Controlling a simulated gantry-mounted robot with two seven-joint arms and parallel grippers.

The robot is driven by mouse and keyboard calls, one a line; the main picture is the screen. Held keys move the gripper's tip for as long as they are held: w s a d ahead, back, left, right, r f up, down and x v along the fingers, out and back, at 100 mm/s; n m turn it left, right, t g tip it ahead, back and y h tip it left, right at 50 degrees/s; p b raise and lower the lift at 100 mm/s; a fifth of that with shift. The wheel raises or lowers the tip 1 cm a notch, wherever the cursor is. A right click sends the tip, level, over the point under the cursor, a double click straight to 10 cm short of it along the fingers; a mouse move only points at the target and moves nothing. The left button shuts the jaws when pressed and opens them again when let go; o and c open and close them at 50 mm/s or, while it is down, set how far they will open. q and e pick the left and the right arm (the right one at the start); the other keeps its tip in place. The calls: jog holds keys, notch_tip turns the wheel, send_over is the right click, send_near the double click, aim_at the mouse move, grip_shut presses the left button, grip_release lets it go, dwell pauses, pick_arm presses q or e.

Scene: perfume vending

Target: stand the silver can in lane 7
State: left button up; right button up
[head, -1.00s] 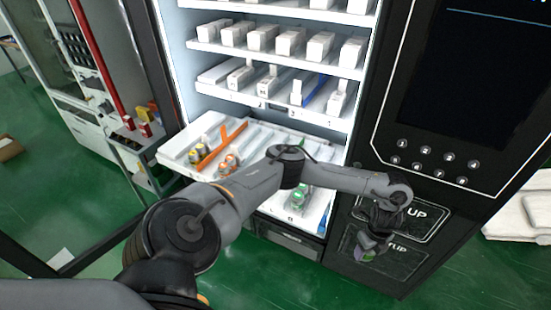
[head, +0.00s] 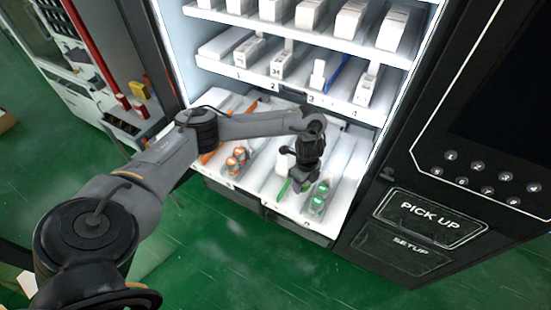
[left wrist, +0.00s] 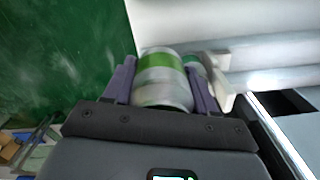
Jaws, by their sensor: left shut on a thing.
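The silver can (left wrist: 164,82), with a green band, is between the two purple fingers of my left gripper (left wrist: 160,90) in the left wrist view. The gripper is shut on it. In the head view my left gripper (head: 301,182) points down over the front part of the pulled-out bottom tray (head: 243,187). The held can is mostly hidden by the gripper there. I cannot read the bottom lane numbers, so I cannot tell which lane is lane 7. My right gripper is not in view.
Green cans (head: 318,199) stand just right of my left gripper. Orange-marked cans (head: 237,161) stand to the left. A green strip (head: 283,189) lies by the gripper. The shelf above (head: 290,87) holds white boxes and overhangs the tray's back.

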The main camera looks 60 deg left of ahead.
pick_arm(q)
jog(key=s+a+f+b, duration=0.2)
jog(key=s+a+f, duration=0.1)
jog(key=a+f, duration=0.15)
send_over(274, 189)
notch_tip(274, 189, down, 2)
jog(key=shift+f, duration=2.3)
jog(key=shift+a, duration=0.1)
jog(key=shift+f, duration=0.1)
jog(key=o, duration=1.2)
jog(key=shift+c, duration=0.2)
